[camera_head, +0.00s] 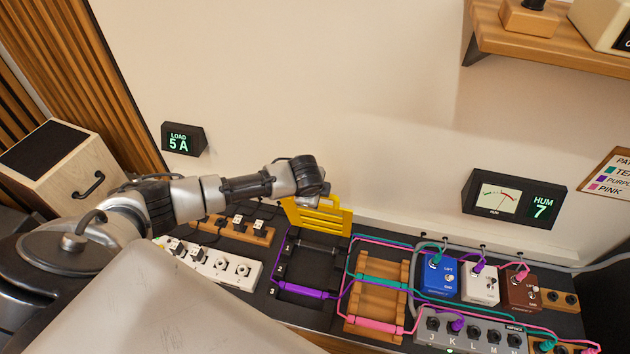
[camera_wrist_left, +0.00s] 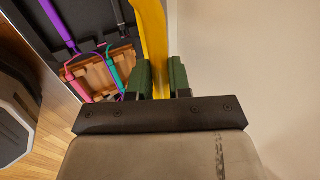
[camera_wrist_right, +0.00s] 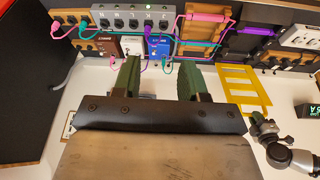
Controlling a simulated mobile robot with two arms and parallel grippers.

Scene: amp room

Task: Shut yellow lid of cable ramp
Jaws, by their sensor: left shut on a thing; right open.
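The cable ramp (camera_head: 312,268) is a black channelled tray on the bench, with a purple cable across its front part. Its yellow lid (camera_head: 322,217) stands raised at the ramp's back edge, near the wall. My left gripper (camera_wrist_left: 161,78) is shut on the edge of the yellow lid (camera_wrist_left: 155,40); in the head view my left arm partly hides this grip. The lid also shows in the right wrist view (camera_wrist_right: 243,90). My right gripper (camera_wrist_right: 158,72) is open and empty, above the pedals and away from the lid; it is not in the head view.
A wooden cable rack (camera_head: 377,290) with pink and teal cables stands right of the ramp. Blue (camera_head: 440,277), white (camera_head: 481,284) and brown (camera_head: 521,291) pedals stand farther right. A white socket strip (camera_head: 212,264) lies left of the ramp. The wall is close behind.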

